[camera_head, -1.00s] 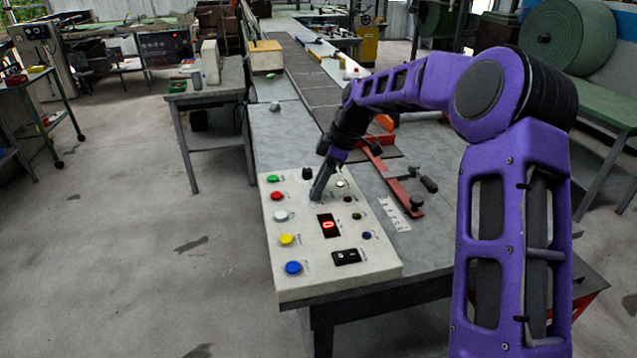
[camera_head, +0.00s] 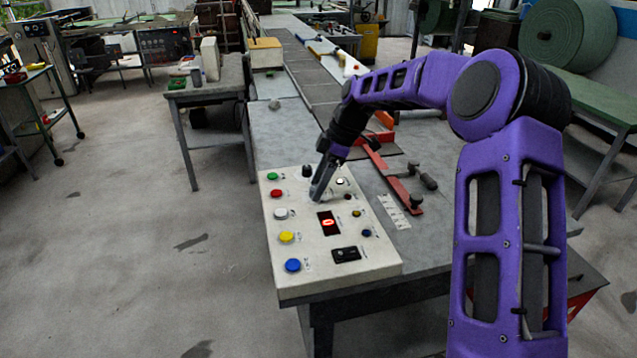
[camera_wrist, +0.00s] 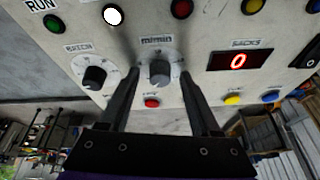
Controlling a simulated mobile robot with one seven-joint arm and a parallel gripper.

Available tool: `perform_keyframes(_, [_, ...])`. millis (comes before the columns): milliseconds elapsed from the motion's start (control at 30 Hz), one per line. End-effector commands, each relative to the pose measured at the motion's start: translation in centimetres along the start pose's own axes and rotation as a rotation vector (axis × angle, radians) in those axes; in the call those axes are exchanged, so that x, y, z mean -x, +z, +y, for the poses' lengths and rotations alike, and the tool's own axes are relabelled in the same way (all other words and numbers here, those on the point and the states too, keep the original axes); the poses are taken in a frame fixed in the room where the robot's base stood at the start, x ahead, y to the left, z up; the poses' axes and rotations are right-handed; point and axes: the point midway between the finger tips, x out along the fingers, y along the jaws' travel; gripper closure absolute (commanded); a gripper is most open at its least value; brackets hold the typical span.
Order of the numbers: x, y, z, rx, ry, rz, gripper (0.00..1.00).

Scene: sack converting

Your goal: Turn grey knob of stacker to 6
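The grey knob (camera_wrist: 160,72) sits on the control panel (camera_wrist: 210,25) under a label reading "m/min". Its scale numbers are too small to read, so its setting cannot be told. My gripper (camera_wrist: 159,77) is open, with one finger on each side of the grey knob; I cannot tell whether either finger touches it. In the head view my gripper (camera_head: 317,193) reaches down to the upper middle of the panel (camera_head: 300,262) and hides the grey knob. The red display (camera_wrist: 239,60) reads 0.
A darker knob (camera_wrist: 95,77) labelled "BATCH" is close to one finger. A red button (camera_wrist: 152,103) lies near the grey knob, between the fingers. Coloured buttons, such as the blue one (camera_head: 293,265), line the panel. A red clamp-like tool (camera_head: 395,180) lies right of the panel.

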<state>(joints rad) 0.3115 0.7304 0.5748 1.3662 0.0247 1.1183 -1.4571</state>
Motion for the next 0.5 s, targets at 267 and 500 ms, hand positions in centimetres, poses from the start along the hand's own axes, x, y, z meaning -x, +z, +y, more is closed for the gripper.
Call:
perform_keyframes(267, [0.4, 0.0, 0.1, 0.000, 0.002, 0.001, 0.36])
perform_keyframes(500, [4.4, -0.1, 0.1, 0.000, 0.005, 0.000, 0.36])
